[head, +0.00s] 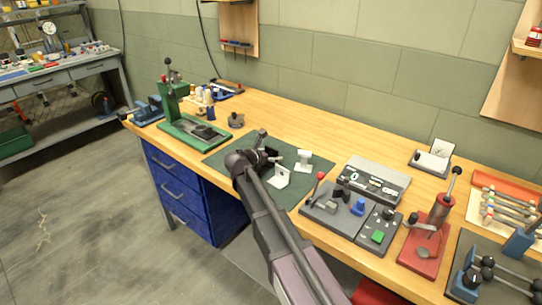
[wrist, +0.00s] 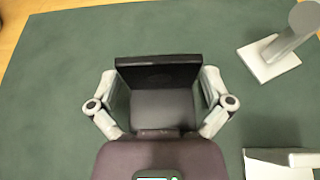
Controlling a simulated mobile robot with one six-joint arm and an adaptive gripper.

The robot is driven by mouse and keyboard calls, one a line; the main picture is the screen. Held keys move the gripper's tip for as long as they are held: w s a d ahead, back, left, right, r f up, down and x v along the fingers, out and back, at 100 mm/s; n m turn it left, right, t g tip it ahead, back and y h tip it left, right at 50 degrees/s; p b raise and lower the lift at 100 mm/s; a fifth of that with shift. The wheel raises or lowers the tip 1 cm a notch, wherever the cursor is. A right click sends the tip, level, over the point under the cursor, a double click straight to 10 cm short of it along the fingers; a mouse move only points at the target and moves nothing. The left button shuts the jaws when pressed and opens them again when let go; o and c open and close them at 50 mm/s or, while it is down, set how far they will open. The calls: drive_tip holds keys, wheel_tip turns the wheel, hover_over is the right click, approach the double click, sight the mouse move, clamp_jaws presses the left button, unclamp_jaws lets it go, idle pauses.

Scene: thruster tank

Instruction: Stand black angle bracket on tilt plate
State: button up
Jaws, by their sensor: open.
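The black angle bracket (wrist: 158,75) is on the green mat (wrist: 60,80) in the wrist view, with one dark flange upright and a greyer flat part nearer me. My gripper (wrist: 158,84) is open, with one finger on each side of the bracket. Whether the fingers touch it is unclear. In the head view my gripper (head: 267,154) is low over the mat, and the arm largely hides the bracket. A white angled piece (head: 279,178) stands on the mat to the right of the gripper. I cannot tell for certain which item is the tilt plate.
A white post on a square base (head: 303,160) stands on the mat; it also shows in the wrist view (wrist: 280,45). A green press (head: 185,125) is left. A grey control board (head: 345,210), a grey box (head: 374,180) and a red-based lever tool (head: 430,240) are right.

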drive_tip(key=p+v, duration=0.4)
drive_tip(key=v, duration=0.8)
drive_tip(key=shift+r, duration=0.1)
idle(0.4)
drive_tip(key=g+y+p, duration=0.1)
drive_tip(key=g+p, duration=0.1)
drive_tip(key=p, duration=0.7)
approach(270, 150)
drive_tip(key=s+r, duration=0.2)
drive_tip(key=r+g+y+p, duration=0.1)
drive_tip(key=p, duration=0.1)
drive_tip(key=w+r+p, duration=0.1)
drive_tip(key=p, duration=0.1)
drive_tip(key=shift+a+r+g+y, duration=0.1)
drive_tip(key=shift+a+g+y, duration=0.05)
drive_tip(key=shift+g+y, duration=0.25)
drive_tip(key=b+x, duration=0.5)
drive_tip(key=x, duration=0.2)
drive_tip(key=shift+w+f, duration=0.1)
drive_tip(key=shift+f, duration=0.25)
drive_tip(key=shift+w+d+f+b, duration=0.25)
drive_tip(key=shift+w+d+b, duration=0.1)
drive_tip(key=shift+b, duration=0.1)
drive_tip(key=shift+b+x, duration=1.75)
drive_tip(key=shift+x, duration=0.85)
